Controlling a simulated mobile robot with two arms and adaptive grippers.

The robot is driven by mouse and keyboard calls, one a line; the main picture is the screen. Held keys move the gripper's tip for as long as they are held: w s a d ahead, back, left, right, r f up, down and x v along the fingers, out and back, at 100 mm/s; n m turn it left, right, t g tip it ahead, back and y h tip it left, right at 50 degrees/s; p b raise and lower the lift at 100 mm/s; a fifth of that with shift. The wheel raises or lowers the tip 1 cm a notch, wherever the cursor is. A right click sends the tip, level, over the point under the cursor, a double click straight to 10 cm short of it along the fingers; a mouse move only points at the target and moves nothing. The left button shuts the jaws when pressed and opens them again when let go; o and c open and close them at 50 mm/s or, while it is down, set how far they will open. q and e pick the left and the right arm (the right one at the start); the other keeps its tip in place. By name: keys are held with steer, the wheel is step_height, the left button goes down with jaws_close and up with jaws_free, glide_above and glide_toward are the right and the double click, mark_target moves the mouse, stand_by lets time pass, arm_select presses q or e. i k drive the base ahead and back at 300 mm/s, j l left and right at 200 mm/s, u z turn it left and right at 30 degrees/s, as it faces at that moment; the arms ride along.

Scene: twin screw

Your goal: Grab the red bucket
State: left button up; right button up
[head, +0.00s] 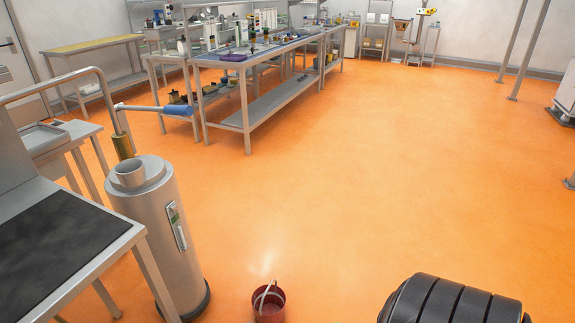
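The red bucket (269,306) stands on the orange floor at the bottom of the head view, a little left of the middle. It is dark red and looks upright. A pale handle arches over its open top. The picture's lower edge cuts off its base. Neither of my grippers shows in the head view, so I cannot see where they are relative to the bucket.
A grey metal cylinder (163,225) with a blue-gripped lever stands left of the bucket. A table with a black mat (50,245) is at the lower left. A ribbed black object (455,301) is at the lower right. Long workbenches (265,105) stand farther back. The middle floor is clear.

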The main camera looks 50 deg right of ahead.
mark_target(268, 302)
steer(key=z, duration=1.2)
